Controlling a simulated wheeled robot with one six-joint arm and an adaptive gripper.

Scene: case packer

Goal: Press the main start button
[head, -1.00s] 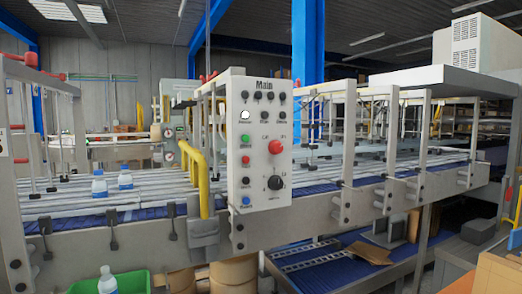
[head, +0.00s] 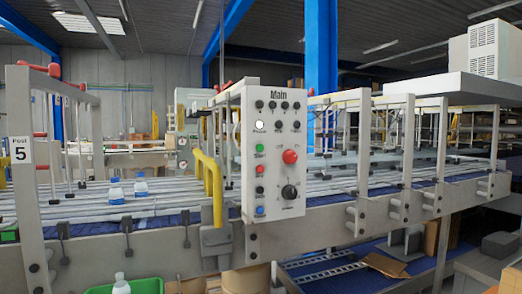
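The main control panel (head: 274,200), a light grey box headed "Main", stands in front of the conveyor at the middle of the head view. A green button (head: 260,148) sits on its left column, with a red button (head: 260,170) below it and a blue button (head: 260,211) at the bottom. A white lit button (head: 259,125) is above the green one. A large red mushroom button (head: 290,157) and a black rotary knob (head: 290,192) are on the right side. The small labels are too blurred to read surely. My gripper is not in view.
The conveyor (head: 120,214) runs across behind the panel, carrying two bottles (head: 116,191). A yellow bent rail (head: 212,185) stands just left of the panel. A green crate (head: 145,286) with a bottle is at the lower left.

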